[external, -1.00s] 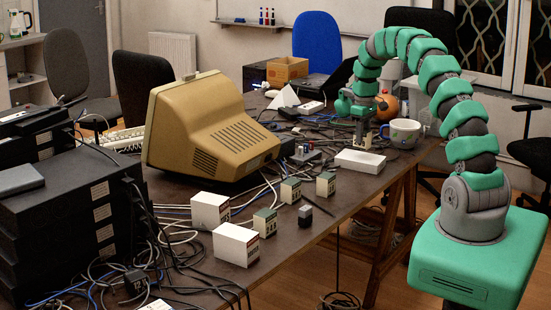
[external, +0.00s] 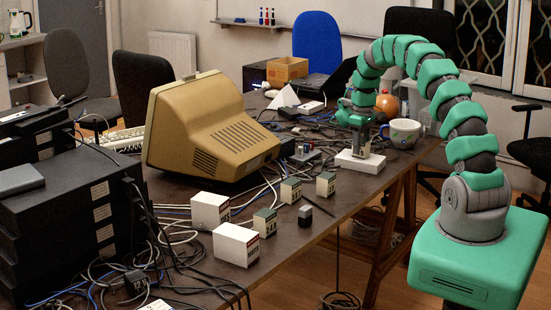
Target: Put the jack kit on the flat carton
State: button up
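The flat carton (external: 360,162) is a low white box lying on the dark table, near its right edge. My gripper (external: 361,142) points down directly over it. A small pale box, which I take to be the jack kit (external: 362,149), is between the fingers, and they appear shut on it. The fingers and the arm's end hide much of it. Its lower end is at the carton's top; I cannot tell whether it touches.
Several small green-and-white boxes (external: 326,184) and white boxes (external: 236,244) stand in front, left of the carton. A mug (external: 400,132) stands behind right. A beige monitor (external: 210,130) and cables crowd the left. Bare table lies in front of the carton.

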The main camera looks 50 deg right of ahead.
aim_at(361, 140)
jog(key=shift+r, duration=0.1)
notch_tip(361, 140, up, 12)
dwell(0.6)
jog(key=w+a+r+t+h, duration=0.1)
jog(key=w+a+r+t, duration=0.25)
jog(key=a+r, duration=0.95)
jog(key=w+a+r+t+h, duration=0.1)
jog(key=w+a+r+t, duration=0.25)
jog(key=a+r, duration=0.95)
jog(key=s+a+r+t, duration=0.2)
jog(key=s+a+r, duration=0.3)
jog(key=r, duration=0.4)
jog(key=s+a+r+t+y, duration=0.1)
jog(key=s+a+r+t, duration=0.2)
jog(key=r, duration=0.6)
jog(key=s+a+r+t+y, duration=0.1)
jog(key=s+a+r+t, duration=0.2)
jog(key=s+a+r, duration=0.4)
notch_tip(361, 140, up, 3)
jog(key=shift+s, duration=0.35)
